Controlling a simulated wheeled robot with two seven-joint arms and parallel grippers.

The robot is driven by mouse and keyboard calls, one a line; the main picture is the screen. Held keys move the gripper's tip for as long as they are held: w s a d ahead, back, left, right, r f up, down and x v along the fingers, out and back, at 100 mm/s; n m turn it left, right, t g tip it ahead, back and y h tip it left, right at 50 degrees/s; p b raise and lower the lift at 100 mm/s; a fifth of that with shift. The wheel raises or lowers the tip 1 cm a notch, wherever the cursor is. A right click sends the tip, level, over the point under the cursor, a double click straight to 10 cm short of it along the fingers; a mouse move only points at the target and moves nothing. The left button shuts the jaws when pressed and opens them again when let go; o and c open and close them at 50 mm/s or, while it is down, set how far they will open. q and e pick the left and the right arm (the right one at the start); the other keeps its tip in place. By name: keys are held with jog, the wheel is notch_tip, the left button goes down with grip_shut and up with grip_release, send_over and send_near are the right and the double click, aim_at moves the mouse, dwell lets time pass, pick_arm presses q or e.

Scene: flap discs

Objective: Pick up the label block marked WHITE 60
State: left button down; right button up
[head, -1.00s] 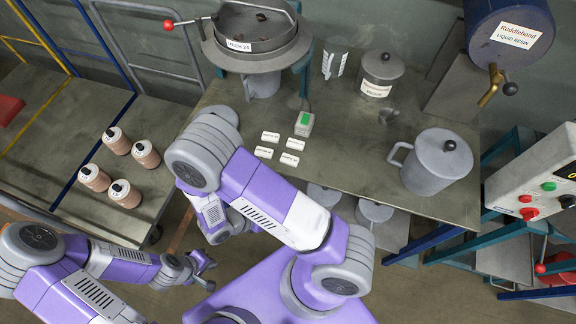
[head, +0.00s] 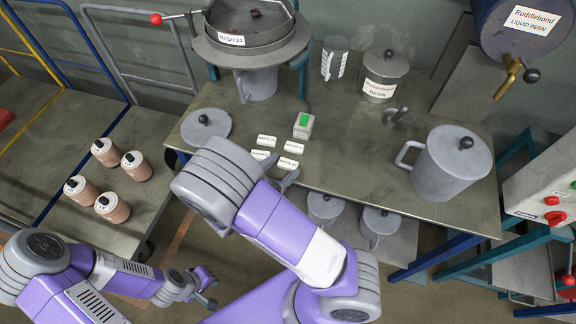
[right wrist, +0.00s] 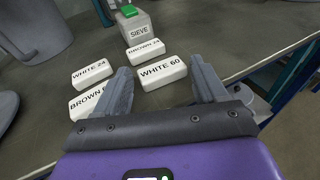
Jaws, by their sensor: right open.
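The WHITE 60 block (right wrist: 162,72) is a small white label block lying on the table. In the head view it is the front right block (head: 288,163) of the group. My right gripper (right wrist: 160,67) is open, with its fingertips to either side of the near part of that block and nothing held. In the head view my right forearm mostly hides this gripper; a grey finger shows just below the block. My left gripper (head: 208,289) is low at the left, off the table, with its fingers apart and empty.
WHITE 24 (right wrist: 92,74), BROWN 24 (right wrist: 145,53) and another BROWN block (right wrist: 88,103), partly hidden by a finger, lie close by. The SIEVE switch box (head: 304,126) stands behind. A grey lidded jug (head: 450,165) is at the right. The middle of the table is clear.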

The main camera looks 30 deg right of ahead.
jog(key=shift+d, duration=0.3)
jog(key=c, duration=0.7)
jog(key=shift+o, duration=0.2)
